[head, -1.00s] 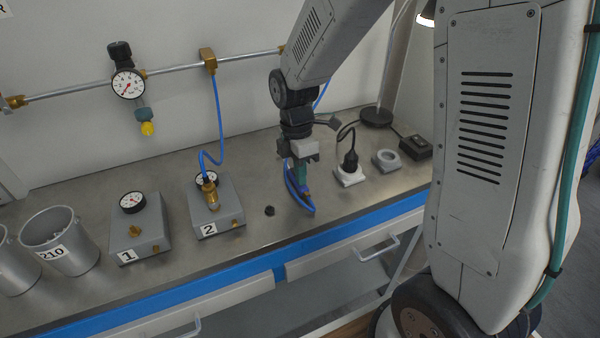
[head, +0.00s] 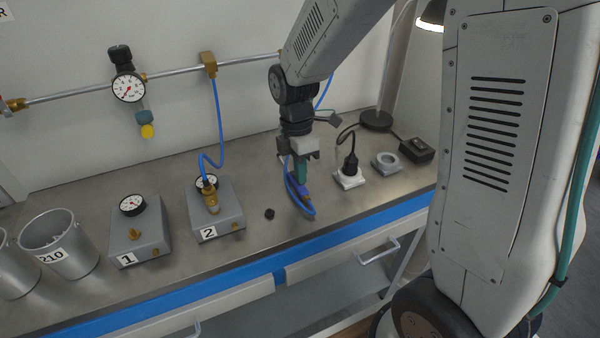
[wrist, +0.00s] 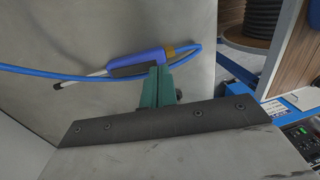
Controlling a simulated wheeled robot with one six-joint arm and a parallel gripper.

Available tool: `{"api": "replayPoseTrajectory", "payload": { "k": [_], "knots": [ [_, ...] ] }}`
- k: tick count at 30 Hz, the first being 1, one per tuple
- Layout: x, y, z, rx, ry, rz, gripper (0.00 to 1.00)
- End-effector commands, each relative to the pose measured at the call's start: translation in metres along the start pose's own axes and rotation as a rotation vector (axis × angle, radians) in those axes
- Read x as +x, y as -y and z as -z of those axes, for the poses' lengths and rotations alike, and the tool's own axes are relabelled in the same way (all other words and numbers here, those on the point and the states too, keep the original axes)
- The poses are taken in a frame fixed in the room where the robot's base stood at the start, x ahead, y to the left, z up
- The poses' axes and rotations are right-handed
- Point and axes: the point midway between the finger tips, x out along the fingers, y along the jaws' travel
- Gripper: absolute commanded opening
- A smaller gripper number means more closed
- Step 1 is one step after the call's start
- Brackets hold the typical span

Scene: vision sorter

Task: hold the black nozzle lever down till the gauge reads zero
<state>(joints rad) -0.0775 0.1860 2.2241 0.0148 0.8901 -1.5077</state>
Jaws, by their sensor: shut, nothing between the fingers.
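The air nozzle (wrist: 138,62) has a blue body, a silver tip and a brass fitting, and lies on the bench. Its black lever (wrist: 124,72) runs along the near side of the body in the wrist view. My gripper (wrist: 156,72) is shut and empty, its teal fingertips at the lever's fitting end; I cannot tell whether they touch. In the head view my gripper (head: 300,184) points down at the blue nozzle and hose. Gauges sit on the wall regulator (head: 129,87), box 1 (head: 132,205) and box 2 (head: 206,182). The box 2 gauge is partly hidden by its brass fitting.
A blue hose (head: 219,120) drops from the wall pipe to box 2. A small black knob (head: 269,213) lies left of my gripper. Metal cups (head: 62,248) stand far left.

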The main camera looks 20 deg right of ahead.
Motion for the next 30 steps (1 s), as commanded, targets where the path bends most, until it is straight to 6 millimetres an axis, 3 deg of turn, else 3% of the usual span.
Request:
{"api": "replayPoseTrajectory", "payload": {
  "k": [8, 11, 21, 30],
  "knots": [
    [-0.008, -0.001, 0.001, -0.001, 0.0, -0.004, 0.0],
    [-0.023, 0.0, 0.002, -0.003, 0.0, -0.006, 0.0],
    [-0.1, 0.001, 0.003, -0.004, 0.0, -0.005, 0.0],
    [-0.137, 0.002, 0.002, -0.003, 0.001, -0.001, 0.0]
  ]
}}
